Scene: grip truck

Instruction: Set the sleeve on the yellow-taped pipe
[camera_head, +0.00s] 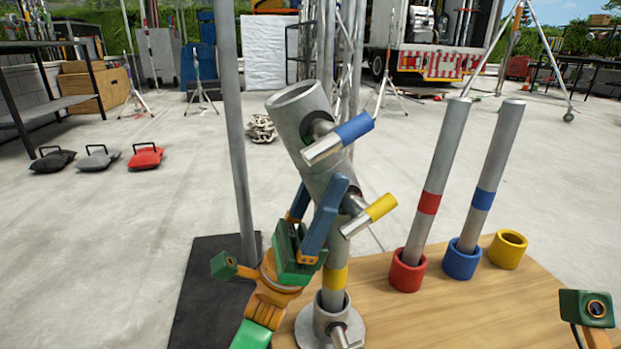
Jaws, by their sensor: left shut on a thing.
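The sleeve (313,150) is a grey metal tube with two clamp screws, one blue-handled and one yellow-handled. It tilts, its open top leaning left. My left gripper (318,200) is shut on its lower part from the left, with blue fingers. The yellow-taped pipe (334,298) stands upright in a round metal base socket on the table. Its yellow tape (336,278) shows just below the sleeve. The pipe's top is hidden behind or inside the sleeve; I cannot tell which. Only part of my right wrist shows at the lower right, without its fingers.
On the wooden table (430,320), a red-taped pipe (436,180) stands in a red cup and a blue-taped pipe (490,180) in a blue cup. A yellow cup (508,252) is empty. A grey vertical pole (238,150) stands left of the sleeve, near my left arm.

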